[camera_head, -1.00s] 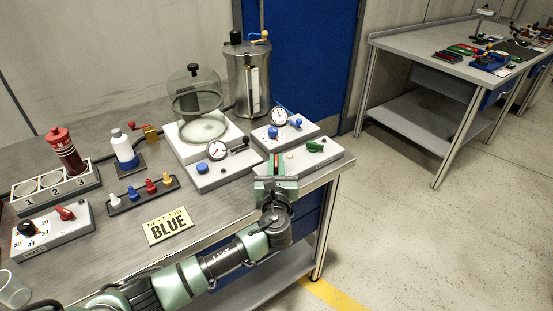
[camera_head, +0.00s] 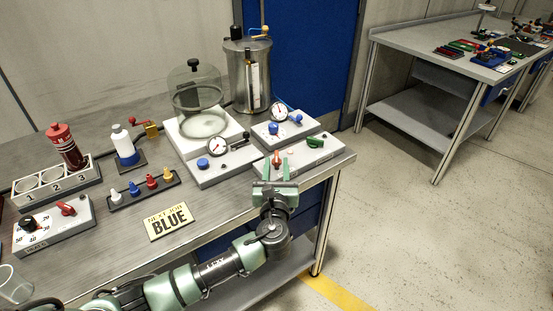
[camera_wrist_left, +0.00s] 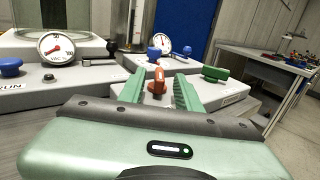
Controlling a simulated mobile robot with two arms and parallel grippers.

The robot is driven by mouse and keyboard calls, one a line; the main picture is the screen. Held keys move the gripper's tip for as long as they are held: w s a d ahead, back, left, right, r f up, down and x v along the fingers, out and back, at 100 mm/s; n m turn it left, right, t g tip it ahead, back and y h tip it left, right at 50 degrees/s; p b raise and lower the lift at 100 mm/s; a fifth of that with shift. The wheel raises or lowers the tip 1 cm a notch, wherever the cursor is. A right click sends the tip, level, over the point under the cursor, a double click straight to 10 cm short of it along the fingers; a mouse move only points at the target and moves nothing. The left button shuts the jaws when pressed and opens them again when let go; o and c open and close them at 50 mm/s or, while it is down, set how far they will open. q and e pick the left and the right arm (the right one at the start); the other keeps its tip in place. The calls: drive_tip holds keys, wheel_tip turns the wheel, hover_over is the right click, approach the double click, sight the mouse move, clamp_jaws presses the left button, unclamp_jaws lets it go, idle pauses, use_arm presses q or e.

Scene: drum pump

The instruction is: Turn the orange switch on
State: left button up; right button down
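The orange switch (camera_head: 277,158) is a small orange-red handle on a grey box at the front right of the table. In the left wrist view the orange switch (camera_wrist_left: 158,80) stands roughly upright, pointing up in the picture. My left gripper (camera_head: 276,169) is at the near side of that box, level with the switch. In the left wrist view its two green fingers (camera_wrist_left: 159,92) are apart, with the switch showing between them near the tips and a gap on each side. My right gripper is in neither view.
A green handle (camera_head: 315,142) is on the same box, to the right. Beside it are boxes with a gauge (camera_head: 217,147) and blue knobs. A "BLUE" sign (camera_head: 168,222) lies on the table. The floor to the right is clear.

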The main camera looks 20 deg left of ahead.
sight(276, 163)
use_arm(q)
drive_tip(key=v, duration=0.4)
drive_tip(key=shift+s, duration=0.2)
idle(0.3)
